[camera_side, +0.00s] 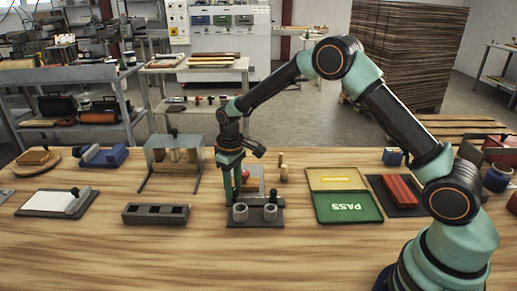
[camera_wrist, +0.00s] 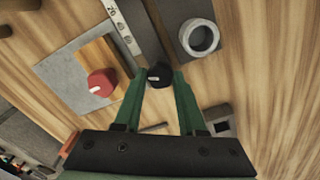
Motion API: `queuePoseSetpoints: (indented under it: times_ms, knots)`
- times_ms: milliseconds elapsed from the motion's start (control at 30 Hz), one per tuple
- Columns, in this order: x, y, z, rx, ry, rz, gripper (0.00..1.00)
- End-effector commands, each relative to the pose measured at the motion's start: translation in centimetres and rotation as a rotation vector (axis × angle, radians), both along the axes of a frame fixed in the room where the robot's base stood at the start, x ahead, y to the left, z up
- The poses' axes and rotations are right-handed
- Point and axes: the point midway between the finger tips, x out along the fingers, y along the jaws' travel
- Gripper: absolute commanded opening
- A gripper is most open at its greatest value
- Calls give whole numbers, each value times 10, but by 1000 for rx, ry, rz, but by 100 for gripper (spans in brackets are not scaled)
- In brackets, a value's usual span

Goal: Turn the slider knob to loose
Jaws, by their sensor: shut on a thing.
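The slider knob (camera_wrist: 159,75) is a small black knob with a white mark, seen between my fingertips in the wrist view. My gripper (camera_wrist: 160,79) is shut on it, one green finger on each side. In the side view my gripper (camera_side: 232,199) points down at the dark fixture (camera_side: 255,222), and its fingers hide the knob. A metal scale strip (camera_wrist: 122,28) marked 20 runs beside the knob. The loose and tight labels cannot be read.
A red knob (camera_wrist: 101,84) on a grey plate (camera_wrist: 68,75) is close on the left in the wrist view. A grey ring (camera_wrist: 185,36) stands at right. In the side view, a PASS tray (camera_side: 346,220) lies right and a slotted block (camera_side: 156,221) left. The front table is clear.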

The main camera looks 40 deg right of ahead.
Motion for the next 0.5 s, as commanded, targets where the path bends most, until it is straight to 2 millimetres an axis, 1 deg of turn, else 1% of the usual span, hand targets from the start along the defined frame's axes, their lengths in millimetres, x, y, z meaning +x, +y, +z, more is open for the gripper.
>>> queuePoseSetpoints:
  times_ms: [300, 500]
  knots:
    - [1, 0, 2, 0, -4, 277, 0]
    - [2, 0, 3, 0, -4, 407, 0]
